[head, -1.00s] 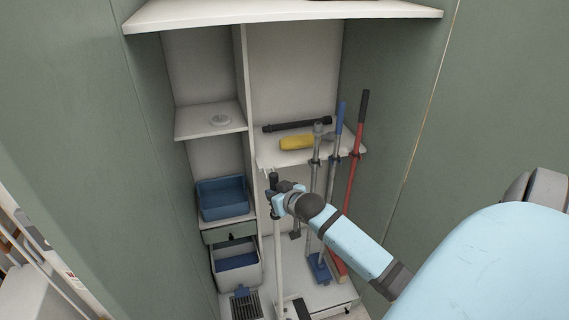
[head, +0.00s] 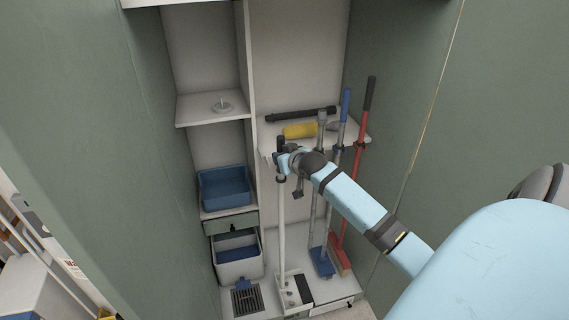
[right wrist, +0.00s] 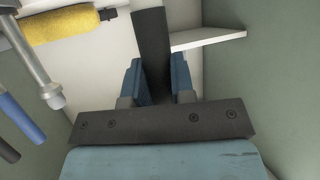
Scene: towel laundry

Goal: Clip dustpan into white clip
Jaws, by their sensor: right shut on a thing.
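The dustpan has a long white pole (head: 282,225) with a dark top, and a white and dark pan (head: 292,295) low in the closet. My right gripper (head: 283,161) is shut on its dark upper handle. In the right wrist view the dark handle (right wrist: 152,45) stands between the blue fingers (right wrist: 156,82). The handle is close to the front edge of the white shelf (head: 270,145). The white clip cannot be made out; my gripper and the handle cover part of that edge. My left gripper is not in view.
A grey pole (head: 318,190), a blue-handled tool (head: 345,105) and a red broom (head: 356,180) stand upright just right of my gripper. A blue bin (head: 225,187) sits left of the divider.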

